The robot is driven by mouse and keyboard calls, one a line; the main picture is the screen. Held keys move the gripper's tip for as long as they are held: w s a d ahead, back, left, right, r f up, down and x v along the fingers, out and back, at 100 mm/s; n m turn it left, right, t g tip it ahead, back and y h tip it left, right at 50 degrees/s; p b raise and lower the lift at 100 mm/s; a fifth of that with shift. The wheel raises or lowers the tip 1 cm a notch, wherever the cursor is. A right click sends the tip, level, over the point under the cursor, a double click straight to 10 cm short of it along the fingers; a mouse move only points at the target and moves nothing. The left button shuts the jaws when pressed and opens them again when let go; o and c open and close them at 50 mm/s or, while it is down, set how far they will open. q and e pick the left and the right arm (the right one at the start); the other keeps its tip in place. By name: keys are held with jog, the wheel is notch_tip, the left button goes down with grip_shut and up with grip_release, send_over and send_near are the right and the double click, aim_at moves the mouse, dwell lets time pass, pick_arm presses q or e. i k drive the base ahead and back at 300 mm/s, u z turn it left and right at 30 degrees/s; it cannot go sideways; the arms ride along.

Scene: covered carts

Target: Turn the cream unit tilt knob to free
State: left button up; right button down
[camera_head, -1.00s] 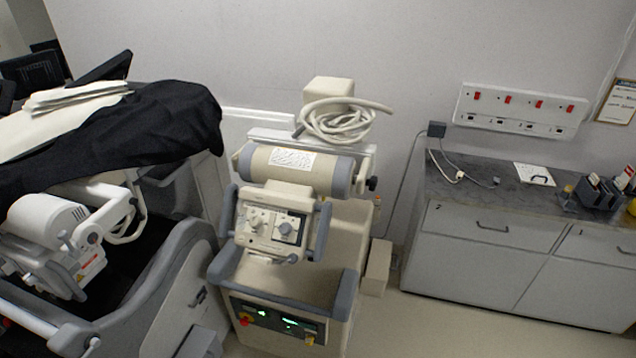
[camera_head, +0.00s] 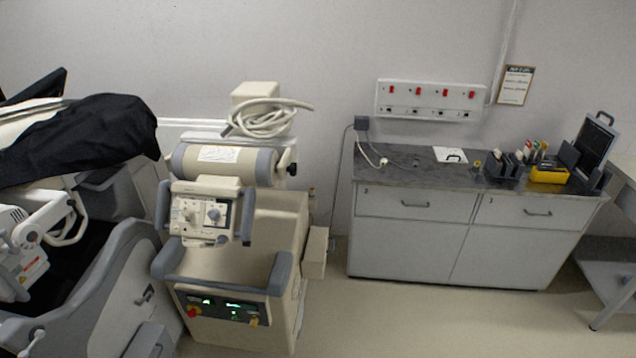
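The cream unit (camera_head: 270,232) stands left of centre on the floor, with a grey bumper rail and a lit green display low on its front. Its cream and grey cylinder (camera_head: 222,163) lies across the top. Neither of my grippers is in view.
A white and grey unit (camera_head: 95,275) partly under a black cover (camera_head: 85,140) stands close on the left. A grey cabinet (camera_head: 440,235) with a dark worktop stands along the wall at right. The floor before it is clear.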

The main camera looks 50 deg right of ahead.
aim_at(292, 168)
jog(key=k, duration=0.25)
jog(key=z, duration=1)
